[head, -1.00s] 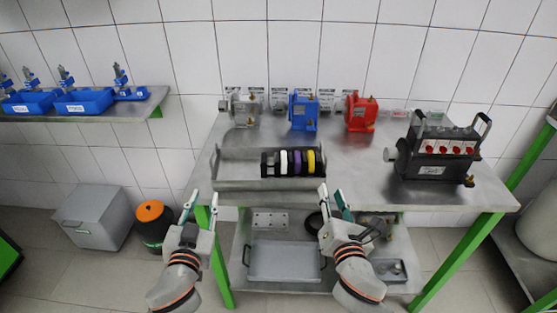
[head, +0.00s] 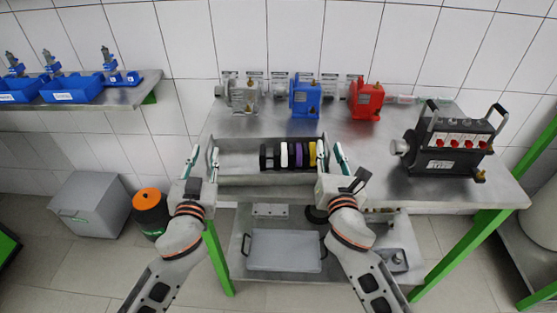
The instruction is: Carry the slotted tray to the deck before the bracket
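The slotted tray, as I take it, is the long grey metal tray (head: 262,180) at the front left of the steel table. It has upright end walls. A black rack (head: 263,158) with white, purple and yellow discs stands in its right half. My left gripper (head: 203,160) is at the tray's left end, its fingers apart. My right gripper (head: 333,160) is at the right end, its fingers also apart. An inner finger of each overlaps an end wall in the picture; I cannot tell whether they touch. I cannot tell which part is the bracket.
Grey (head: 243,97), blue (head: 305,98) and red (head: 366,100) pump units stand along the back of the table (head: 365,150). A black unit with red knobs (head: 450,150) stands at the right. The table between tray and black unit is clear. A lower shelf holds another tray (head: 285,250).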

